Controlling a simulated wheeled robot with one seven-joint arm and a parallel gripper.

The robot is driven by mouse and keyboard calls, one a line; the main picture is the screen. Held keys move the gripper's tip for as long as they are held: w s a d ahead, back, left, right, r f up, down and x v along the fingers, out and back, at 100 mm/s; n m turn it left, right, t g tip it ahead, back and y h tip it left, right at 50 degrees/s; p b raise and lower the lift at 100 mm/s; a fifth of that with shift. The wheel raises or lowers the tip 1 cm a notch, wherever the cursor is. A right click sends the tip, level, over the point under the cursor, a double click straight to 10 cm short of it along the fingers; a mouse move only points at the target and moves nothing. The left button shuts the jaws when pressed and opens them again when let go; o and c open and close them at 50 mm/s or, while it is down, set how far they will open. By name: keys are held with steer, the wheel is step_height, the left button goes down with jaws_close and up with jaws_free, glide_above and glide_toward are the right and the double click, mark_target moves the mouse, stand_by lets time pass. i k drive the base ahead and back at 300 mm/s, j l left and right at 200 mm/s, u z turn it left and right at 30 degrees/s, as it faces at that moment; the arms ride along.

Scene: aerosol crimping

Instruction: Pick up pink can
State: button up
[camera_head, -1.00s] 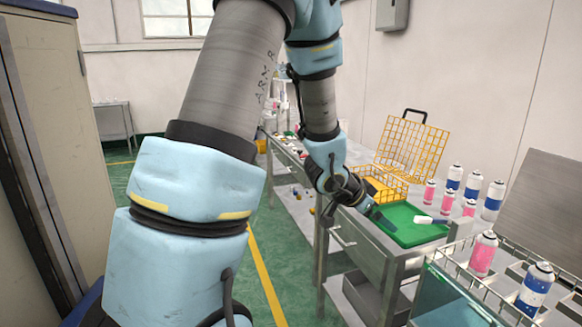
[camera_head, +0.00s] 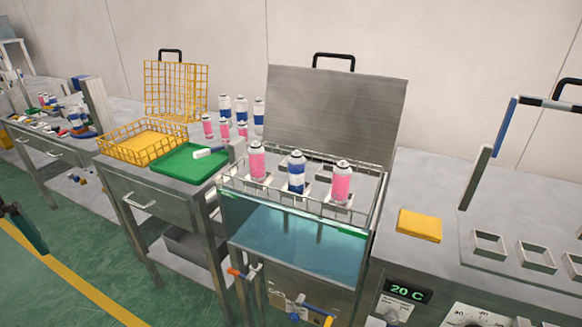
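Two pink cans stand upright in the wire rack of the water tank, one at the left (camera_head: 257,161) and one at the right (camera_head: 342,183). A blue-and-white can (camera_head: 296,174) stands between them. Three smaller-looking pink cans (camera_head: 208,127) stand on the table behind, in front of three blue-and-white cans (camera_head: 242,107). Only a dark tip of what looks like my gripper (camera_head: 24,229) shows at the left edge, over the floor and far from the cans. Its opening cannot be made out.
The water tank (camera_head: 290,245) has a raised metal lid (camera_head: 335,110) behind the rack. Left of it are a green tray (camera_head: 180,165) with a white-and-dark tool and an open yellow wire basket (camera_head: 145,150). A yellow block (camera_head: 419,225) lies on the right bench, near square holders.

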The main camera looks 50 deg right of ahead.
mark_target(341, 179)
steer(key=k+l+u, duration=0.25)
steer(key=k, duration=0.3)
steer(key=k+l+u, duration=0.25)
steer(key=k, duration=0.3)
steer(key=k+l+u, duration=0.2)
steer(key=k, duration=0.4)
